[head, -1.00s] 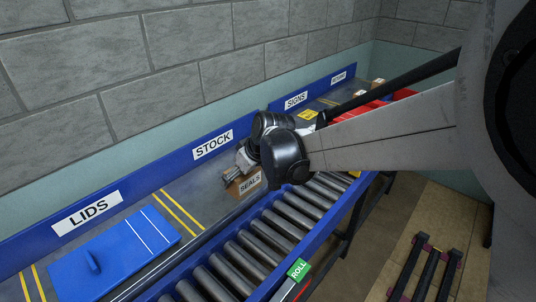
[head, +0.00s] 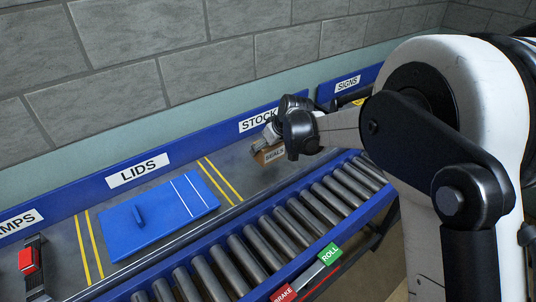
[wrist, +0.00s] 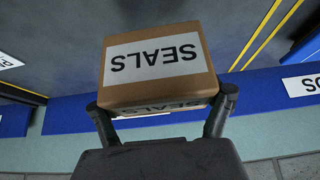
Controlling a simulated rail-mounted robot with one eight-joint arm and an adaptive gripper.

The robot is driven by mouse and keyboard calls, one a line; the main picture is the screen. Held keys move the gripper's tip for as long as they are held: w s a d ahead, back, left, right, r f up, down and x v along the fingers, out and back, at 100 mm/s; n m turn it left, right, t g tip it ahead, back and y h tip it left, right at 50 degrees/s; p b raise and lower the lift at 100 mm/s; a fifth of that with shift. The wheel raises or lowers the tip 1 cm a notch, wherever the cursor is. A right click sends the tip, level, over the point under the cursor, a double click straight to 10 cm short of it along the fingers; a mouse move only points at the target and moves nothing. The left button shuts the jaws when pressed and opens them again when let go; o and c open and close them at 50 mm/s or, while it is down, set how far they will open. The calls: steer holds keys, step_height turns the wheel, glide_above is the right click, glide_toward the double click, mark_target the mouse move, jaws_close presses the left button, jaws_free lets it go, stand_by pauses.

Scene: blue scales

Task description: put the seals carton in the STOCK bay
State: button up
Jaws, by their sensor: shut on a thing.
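The seals carton (head: 265,155) is a brown box with a white SEALS label. My gripper (head: 271,134) is shut on it. In the wrist view, the carton (wrist: 160,62) sits between the two fingers of my gripper (wrist: 163,106), with its lettering upside down. The STOCK sign (head: 258,120) is on the blue back rail, just behind and above my gripper. The carton shows in front of this sign, over the grey STOCK bay (head: 236,166). I cannot tell whether its underside touches the surface. My gripper and wrist hide part of the bay.
Yellow lines (head: 222,181) divide STOCK from the LIDS bay, where a blue lid (head: 160,215) lies. A roller conveyor (head: 262,242) runs along the front. The SIGNS sign (head: 347,84) is to the right. A red-topped item (head: 29,260) lies far left.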

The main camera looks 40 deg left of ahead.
mark_target(275, 145)
steer(key=shift+f, duration=1.95)
steer(key=shift+f, duration=0.1)
steer(key=o, duration=1.5)
steer(key=shift+c, duration=0.2)
steer(key=v, duration=1.2)
